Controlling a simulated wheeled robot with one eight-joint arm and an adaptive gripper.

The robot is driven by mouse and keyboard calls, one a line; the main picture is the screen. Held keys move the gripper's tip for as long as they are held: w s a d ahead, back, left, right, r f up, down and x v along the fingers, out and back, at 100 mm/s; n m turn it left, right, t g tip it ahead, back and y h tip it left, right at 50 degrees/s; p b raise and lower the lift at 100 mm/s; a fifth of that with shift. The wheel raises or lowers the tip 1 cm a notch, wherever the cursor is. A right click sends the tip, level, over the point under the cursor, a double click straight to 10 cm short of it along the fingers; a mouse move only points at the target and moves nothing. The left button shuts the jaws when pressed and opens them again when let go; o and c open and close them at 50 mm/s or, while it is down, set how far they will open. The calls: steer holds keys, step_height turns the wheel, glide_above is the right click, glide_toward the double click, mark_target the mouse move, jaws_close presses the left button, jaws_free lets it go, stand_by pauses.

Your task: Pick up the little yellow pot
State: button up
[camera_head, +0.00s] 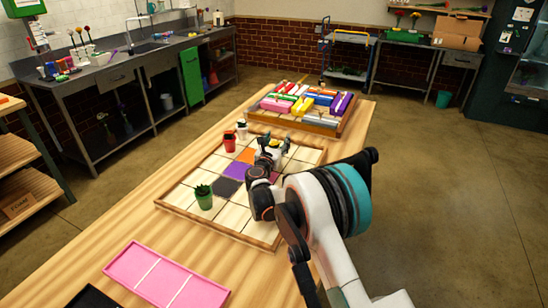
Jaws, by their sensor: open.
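My gripper (272,147) is over the far middle part of the wooden grid tray (184,211), pointing away from the camera. It is open. A small patch of yellow, which looks like the little yellow pot (275,142), shows right at the fingertips. It is mostly hidden by my gripper, and I cannot tell whether the fingers are around it or just beside it.
On the tray, a green pot (204,200) with a plant stands near left, and a red pot (229,144) and a white pot (242,132) stand far left. A box of colourful pieces (331,124) lies beyond; a pink tray (148,265) lies nearer.

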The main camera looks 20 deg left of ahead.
jaws_close()
steer(key=shift+r, duration=0.1)
stand_by(0.3)
